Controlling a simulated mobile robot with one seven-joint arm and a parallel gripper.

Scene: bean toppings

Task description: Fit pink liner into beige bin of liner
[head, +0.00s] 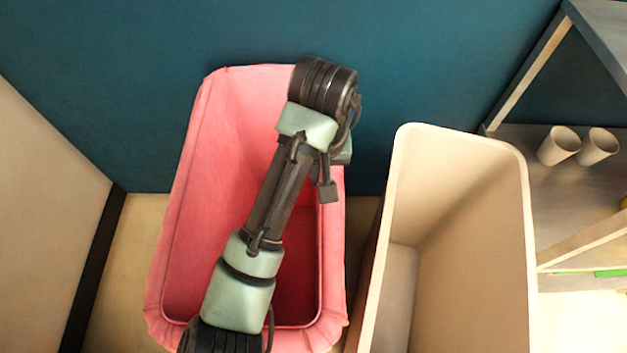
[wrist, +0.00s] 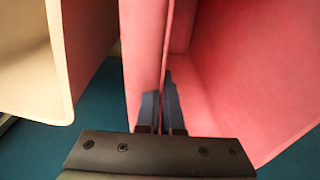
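The pink liner (head: 190,200) is an open, box-shaped piece with a folded-over rim. It stands upright at the centre left in the head view, and its wall also fills the right of the wrist view (wrist: 235,75). The beige bin (head: 480,210) stands open and empty to its right; its edge shows at the upper left of the wrist view (wrist: 35,60). In the wrist view my gripper (wrist: 160,95) has its fingers close together on the liner's side wall nearest the bin, with pink material between them. My arm hides part of the liner's inside.
A dark blue wall (head: 230,30) is close behind both. A shelf (head: 570,200) with two beige cups (head: 558,146) stands at the right. A pale panel (head: 45,190) bounds the left. The liner and bin stand close together, with a narrow gap of floor between.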

